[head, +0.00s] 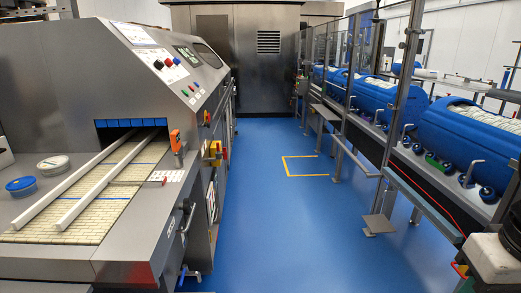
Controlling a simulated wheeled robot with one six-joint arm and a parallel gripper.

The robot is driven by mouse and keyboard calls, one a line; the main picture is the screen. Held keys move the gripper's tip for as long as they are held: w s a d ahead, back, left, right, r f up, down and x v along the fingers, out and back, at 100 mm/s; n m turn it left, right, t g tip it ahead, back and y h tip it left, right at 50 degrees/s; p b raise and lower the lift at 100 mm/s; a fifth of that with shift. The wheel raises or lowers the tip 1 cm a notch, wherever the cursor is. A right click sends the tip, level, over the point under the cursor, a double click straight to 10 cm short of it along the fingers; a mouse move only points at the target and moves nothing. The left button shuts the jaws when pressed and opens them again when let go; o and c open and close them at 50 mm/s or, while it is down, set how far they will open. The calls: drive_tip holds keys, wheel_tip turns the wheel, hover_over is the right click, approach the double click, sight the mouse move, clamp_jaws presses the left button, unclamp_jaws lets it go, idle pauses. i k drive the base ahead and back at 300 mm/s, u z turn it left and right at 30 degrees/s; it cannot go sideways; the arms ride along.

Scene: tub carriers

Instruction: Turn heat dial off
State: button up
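A steel machine (75,65) with a conveyor stands at the left. Its sloped front panel (178,85) carries a small screen (131,32) and a row of round controls. Further along the panel are more small controls (191,88). I cannot tell which control is the heat dial, and no label or setting is readable at this size. My gripper cannot be made out in the head view.
A blue floor aisle (255,185) runs clear down the middle, with a yellow floor marking (307,165). Glass-panelled guarding and blue rounded units (455,125) line the right.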

sight(168, 61)
drive_tip(key=i, duration=2.65)
drive_tip(key=u, duration=1.85)
drive_tip(key=k, duration=0.45)
drive_tip(key=z, duration=0.75)
drive_tip(key=i, duration=1.25)
drive_tip(key=u, duration=0.45)
